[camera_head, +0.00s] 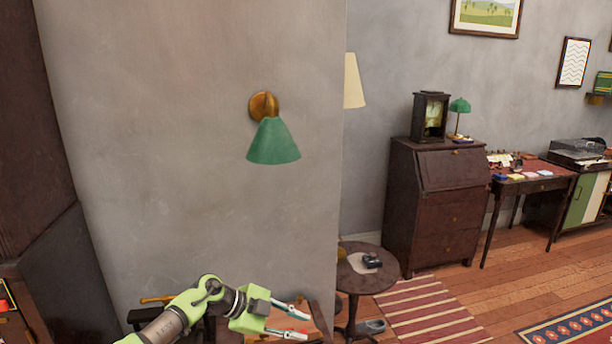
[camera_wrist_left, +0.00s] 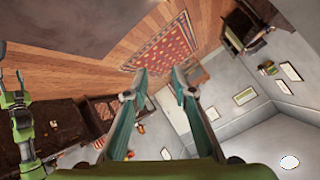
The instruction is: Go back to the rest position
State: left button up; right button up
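My left gripper (camera_head: 302,325) is at the bottom of the head view, in front of the grey wall, with its fingers pointing right. The two fingers are apart with nothing between them. In the left wrist view the left gripper (camera_wrist_left: 160,76) also shows a gap between its fingertips, with only the distant room behind. No object is in contact with the fingers. I do not see my right gripper in the head view.
A wall lamp with a green shade (camera_head: 273,142) hangs above the left arm. A small round table (camera_head: 366,282) stands right of the gripper, before a dark bureau (camera_head: 432,205). A desk (camera_head: 531,184) stands farther right. A striped rug (camera_head: 430,312) lies on open wooden floor.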

pick_arm(q)
jog(key=s+d+r+n+t+h, duration=0.2)
jog(key=d+r+t+h, duration=0.25)
jog(key=d, duration=0.45)
notch_tip(320, 180, up, 4)
jog(key=a+r+n+t+y, duration=0.1)
jog(key=a+n+t+y, duration=0.15)
jog(key=n+t, duration=0.3)
jog(key=s+a+f+n+y, duration=0.6)
jog(key=a, duration=0.4)
jog(key=s+a+f+n+y, duration=0.6)
jog(key=s+a+n, duration=0.1)
jog(key=a, duration=0.3)
jog(key=s+a+f+g, duration=0.2)
jog(key=s+g, duration=0.1)
jog(key=s, duration=0.6)
jog(key=s+a+f+g, duration=0.1)
jog(key=s+f+g, duration=0.15)
jog(key=s, duration=0.65)
jog(key=s+a+f+g, duration=0.2)
jog(key=s+g, duration=0.2)
jog(key=s, duration=0.5)
notch_tip(320, 180, down, 24)
jog(key=g, duration=0.1)
jog(key=s+a+f+g, duration=0.1)
jog(key=s+a+f, duration=0.1)
jog(key=s+f, duration=1.6)
jog(key=shift+s+a+f+m, duration=0.3)
jog(key=shift+s+a+m, duration=0.05)
jog(key=shift+s, duration=0.05)
